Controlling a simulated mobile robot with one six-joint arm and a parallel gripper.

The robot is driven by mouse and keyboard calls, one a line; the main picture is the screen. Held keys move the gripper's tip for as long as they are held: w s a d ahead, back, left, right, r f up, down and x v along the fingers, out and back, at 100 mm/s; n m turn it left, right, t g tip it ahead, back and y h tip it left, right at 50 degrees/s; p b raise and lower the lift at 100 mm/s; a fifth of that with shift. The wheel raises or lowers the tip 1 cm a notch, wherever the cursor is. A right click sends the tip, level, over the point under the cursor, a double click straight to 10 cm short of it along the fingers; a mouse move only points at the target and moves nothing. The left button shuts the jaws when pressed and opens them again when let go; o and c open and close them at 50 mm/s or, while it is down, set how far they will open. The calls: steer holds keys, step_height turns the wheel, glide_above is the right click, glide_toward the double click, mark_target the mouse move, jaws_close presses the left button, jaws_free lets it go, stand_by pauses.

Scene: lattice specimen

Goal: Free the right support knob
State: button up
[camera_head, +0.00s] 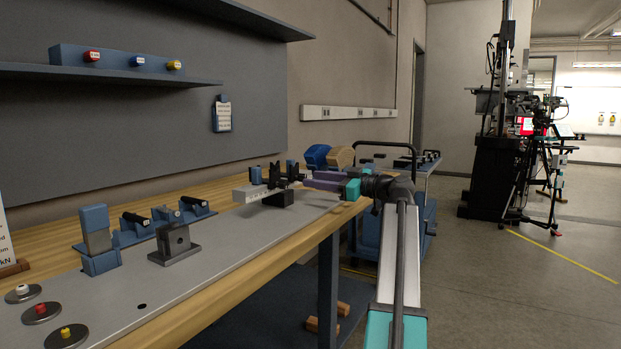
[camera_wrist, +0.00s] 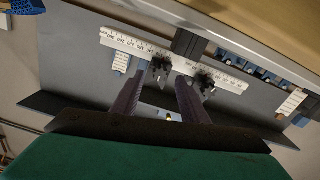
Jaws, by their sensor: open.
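A pale ruler beam (camera_head: 249,192) with printed marks lies at the bench's far end, and it runs across the wrist view (camera_wrist: 128,43). Two dark supports stand on it: one (camera_wrist: 161,67) at the middle of the wrist view, the other (camera_wrist: 205,81) to its right. The small knobs on them cannot be told apart clearly. My gripper (camera_wrist: 161,82) is open, its two purple fingers apart and empty. The left support shows between the fingertips; the other is just beyond the right finger. Contact cannot be told. In the head view my gripper (camera_head: 308,180) is beside the supports.
The bench plate (camera_head: 190,285) carries a blue block (camera_head: 96,232), a grey fixture (camera_head: 174,243) and round discs with white, red and yellow knobs (camera_head: 41,311). Black-handled tools in blue holders (camera_head: 135,228) stand behind. A cart (camera_head: 430,165) stands beyond the bench. A shelf (camera_head: 120,74) overhangs the back.

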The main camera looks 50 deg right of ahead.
steer(key=p+v, duration=0.2)
steer(key=v, duration=0.8)
steer(key=shift+s, duration=0.25)
steer(key=shift+f, duration=0.1)
stand_by(1.0)
